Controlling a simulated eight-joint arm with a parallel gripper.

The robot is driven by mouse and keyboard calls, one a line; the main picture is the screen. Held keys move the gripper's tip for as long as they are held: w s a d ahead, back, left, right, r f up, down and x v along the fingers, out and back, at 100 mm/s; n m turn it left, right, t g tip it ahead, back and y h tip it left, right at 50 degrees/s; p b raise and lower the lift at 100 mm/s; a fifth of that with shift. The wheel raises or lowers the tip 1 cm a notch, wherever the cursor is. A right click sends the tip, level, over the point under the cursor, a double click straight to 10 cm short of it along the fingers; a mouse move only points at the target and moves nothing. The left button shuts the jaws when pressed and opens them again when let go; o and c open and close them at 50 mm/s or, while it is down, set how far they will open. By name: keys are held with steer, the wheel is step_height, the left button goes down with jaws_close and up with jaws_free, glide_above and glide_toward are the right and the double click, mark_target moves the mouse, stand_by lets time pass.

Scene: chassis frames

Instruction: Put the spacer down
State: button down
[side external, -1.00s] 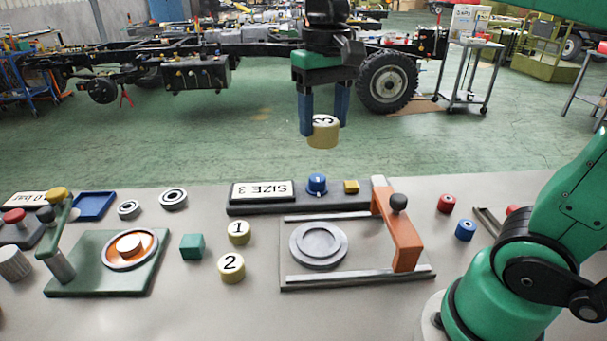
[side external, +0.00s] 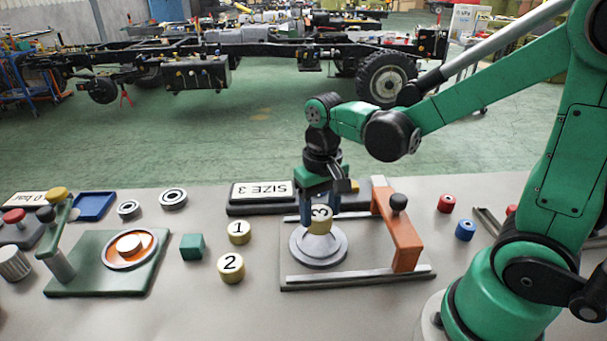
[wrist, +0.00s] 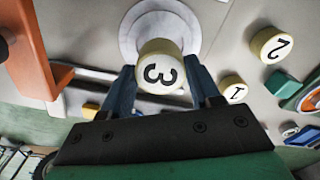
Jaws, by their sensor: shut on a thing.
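The spacer marked 3 (side external: 320,222) is a short tan cylinder with a white top. My gripper (side external: 320,208) is shut on it, with a blue finger on either side. The spacer is over the round grey disc (side external: 304,258) on the grey fixture plate; I cannot tell whether it touches the disc. In the wrist view the spacer (wrist: 161,72) shows between the fingertips (wrist: 160,84), with the pale disc (wrist: 150,12) behind it.
An orange bridge with a black knob (side external: 405,240) stands right of the disc. Spacers 1 (side external: 239,233) and 2 (side external: 231,268) and a green cube (side external: 192,247) lie left.

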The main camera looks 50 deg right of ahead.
mark_target(320, 213)
steer(key=shift+f, duration=1.65)
steer(key=shift+f, duration=0.1)
steer(key=shift+c, duration=1)
jaws_free()
step_height(320, 213, up, 12)
steer(key=t, duration=0.1)
steer(key=s+f+n+t, duration=0.1)
steer(key=t, duration=0.1)
steer(key=shift+a+n, duration=0.3)
steer(key=shift+a, duration=0.05)
steer(key=t, duration=0.1)
steer(key=f+n+t, duration=0.1)
steer(key=n+t, duration=0.1)
steer(key=t, duration=0.1)
steer(key=shift+a+f, duration=0.15)
steer(key=shift+a, duration=0.2)
